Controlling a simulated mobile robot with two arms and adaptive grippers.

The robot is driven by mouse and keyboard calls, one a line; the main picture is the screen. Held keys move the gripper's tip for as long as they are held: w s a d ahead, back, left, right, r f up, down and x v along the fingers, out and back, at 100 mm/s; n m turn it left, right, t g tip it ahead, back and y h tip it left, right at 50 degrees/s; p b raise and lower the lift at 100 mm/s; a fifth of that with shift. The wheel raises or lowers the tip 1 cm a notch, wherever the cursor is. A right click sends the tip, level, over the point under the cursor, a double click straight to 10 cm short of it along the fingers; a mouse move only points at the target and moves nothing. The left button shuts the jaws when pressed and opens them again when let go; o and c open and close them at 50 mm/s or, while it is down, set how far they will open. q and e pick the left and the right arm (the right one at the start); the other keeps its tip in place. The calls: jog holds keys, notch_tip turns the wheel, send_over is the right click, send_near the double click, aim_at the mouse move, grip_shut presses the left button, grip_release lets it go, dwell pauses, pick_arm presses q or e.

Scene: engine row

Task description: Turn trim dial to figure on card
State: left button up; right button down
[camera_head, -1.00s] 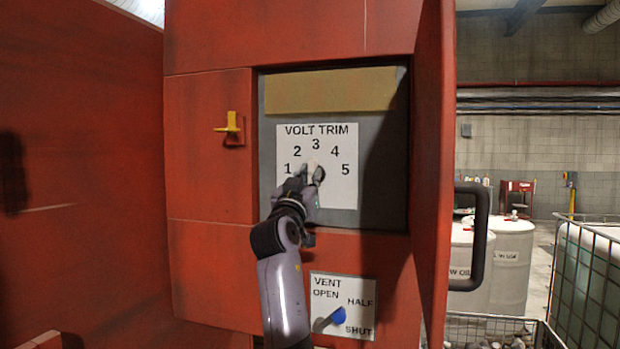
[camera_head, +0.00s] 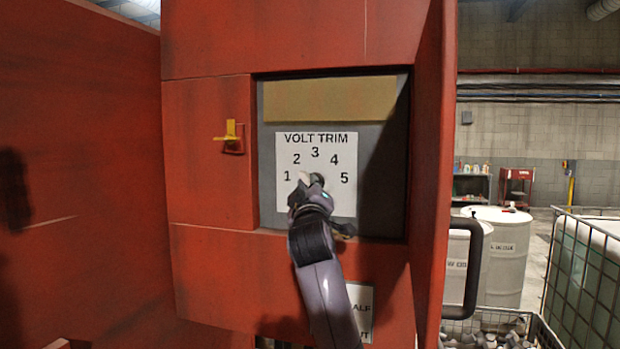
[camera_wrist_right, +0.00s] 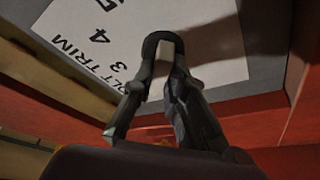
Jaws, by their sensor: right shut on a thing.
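The VOLT TRIM plate (camera_head: 284,205), white with figures 1 to 5 in an arc, is in the recess of the red panel. The pale trim dial (camera_head: 304,177) is at its middle, mostly hidden by my right gripper (camera_head: 310,184). Its visible pale tip points up and left, about toward 2. My right gripper is shut on the dial. In the right wrist view both fingers close around the pale dial (camera_wrist_right: 165,53), against the plate (camera_wrist_right: 215,66). A blank tan strip (camera_head: 330,101) lies above the plate; no figure is readable on it. My left gripper is not in view.
A yellow lever (camera_head: 231,132) sticks out left of the recess. A red side wall (camera_head: 432,180) juts out to its right. White drums (camera_head: 499,245) and a wire cage (camera_head: 590,270) stand farther right.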

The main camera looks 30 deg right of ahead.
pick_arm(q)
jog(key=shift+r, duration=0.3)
pick_arm(e)
jog(key=shift+n+g+y, duration=0.2)
jog(key=shift+n+y, duration=0.5)
jog(key=shift+n, duration=1.15)
jog(key=shift+n+g+y, duration=0.2)
jog(key=shift+n+y, duration=0.5)
jog(key=shift+n, duration=1.15)
jog(key=c, duration=1.6)
grip_release()
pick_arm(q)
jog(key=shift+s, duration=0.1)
pick_arm(e)
jog(key=r+v, duration=0.1)
jog(key=v, duration=1.1)
jog(key=shift+f, duration=0.4)
